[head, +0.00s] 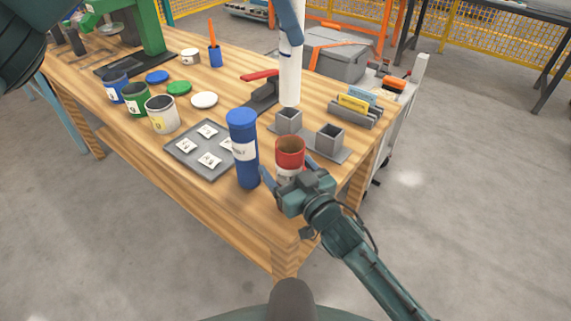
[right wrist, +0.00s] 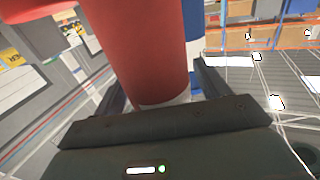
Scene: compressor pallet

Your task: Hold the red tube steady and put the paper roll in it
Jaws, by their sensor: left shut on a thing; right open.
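The red tube (head: 290,155) stands upright near the table's front corner, with a pale lower part and an open top. My right gripper (head: 289,176) is open, with its fingers on either side of the tube. The red tube (right wrist: 148,50) fills the middle of the right wrist view, close to the palm. The paper roll (head: 289,80) is a long white cylinder hanging upright above and beyond the tube. My left gripper (head: 291,28) is shut on its upper part at the top edge of the head view; most of that gripper is out of frame.
A tall blue tube (head: 243,150) stands just left of the red tube. A grey tray (head: 190,153) with white labels lies further left. Grey square holders (head: 329,139) and a card rack (head: 355,112) stand behind and to the right. Paint cans (head: 161,115) stand at the left.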

